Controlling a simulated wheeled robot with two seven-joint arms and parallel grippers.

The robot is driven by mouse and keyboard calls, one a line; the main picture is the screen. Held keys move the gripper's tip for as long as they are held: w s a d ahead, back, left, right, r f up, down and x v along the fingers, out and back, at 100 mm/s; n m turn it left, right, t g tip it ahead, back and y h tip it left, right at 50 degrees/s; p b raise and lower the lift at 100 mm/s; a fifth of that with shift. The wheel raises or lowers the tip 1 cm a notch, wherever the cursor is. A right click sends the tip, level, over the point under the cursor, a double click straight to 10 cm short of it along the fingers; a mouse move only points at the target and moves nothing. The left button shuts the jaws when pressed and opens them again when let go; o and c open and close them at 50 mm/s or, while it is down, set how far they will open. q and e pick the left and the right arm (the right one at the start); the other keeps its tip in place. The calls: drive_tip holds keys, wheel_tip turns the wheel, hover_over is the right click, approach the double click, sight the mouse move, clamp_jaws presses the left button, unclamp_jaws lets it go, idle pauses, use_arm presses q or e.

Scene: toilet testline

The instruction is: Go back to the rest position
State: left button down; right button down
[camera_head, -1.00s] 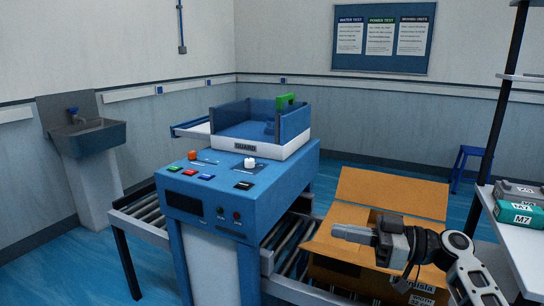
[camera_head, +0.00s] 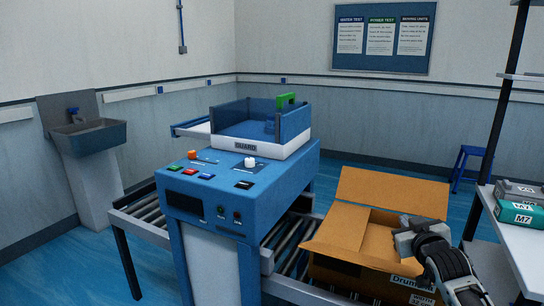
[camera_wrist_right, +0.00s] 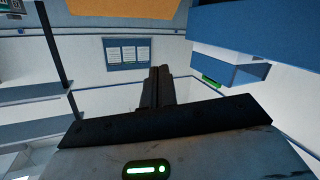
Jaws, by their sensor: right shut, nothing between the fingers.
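My right gripper (camera_head: 406,238) is at the right of the head view, over the right part of the open cardboard box (camera_head: 352,248). Its arm comes in from the lower right. In the right wrist view its two dark fingers (camera_wrist_right: 159,86) are together with nothing between them. It is apart from the test machine (camera_head: 240,195). My left gripper is not in view.
The machine has a blue guard tray (camera_head: 236,132) with a green handle (camera_head: 286,100). Roller conveyors (camera_head: 150,213) flank it. A shelf (camera_head: 497,222) with boxes (camera_head: 521,215) stands close at right. A sink (camera_head: 88,138) is at left.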

drive_tip(key=s+a+f+n+g+y+b, duration=0.1)
drive_tip(key=s+a+f+y, duration=0.1)
drive_tip(key=s+a+f, duration=0.5)
drive_tip(key=s+a+f+g+y+b, duration=0.15)
drive_tip(key=s+a+f, duration=0.25)
drive_tip(key=s+f, duration=0.55)
drive_tip(key=s+a+f+g, duration=0.1)
drive_tip(key=s+a+f, duration=0.2)
drive_tip(key=s, duration=0.6)
drive_tip(key=s+a+f+m+g+y+b, duration=0.1)
drive_tip(key=s+a+f, duration=0.2)
drive_tip(key=s, duration=0.7)
drive_tip(key=shift+s+a+f+g, duration=0.15)
drive_tip(key=shift+s+a+g, duration=0.15)
drive_tip(key=shift+a, duration=0.7)
drive_tip(key=shift+y, duration=0.25)
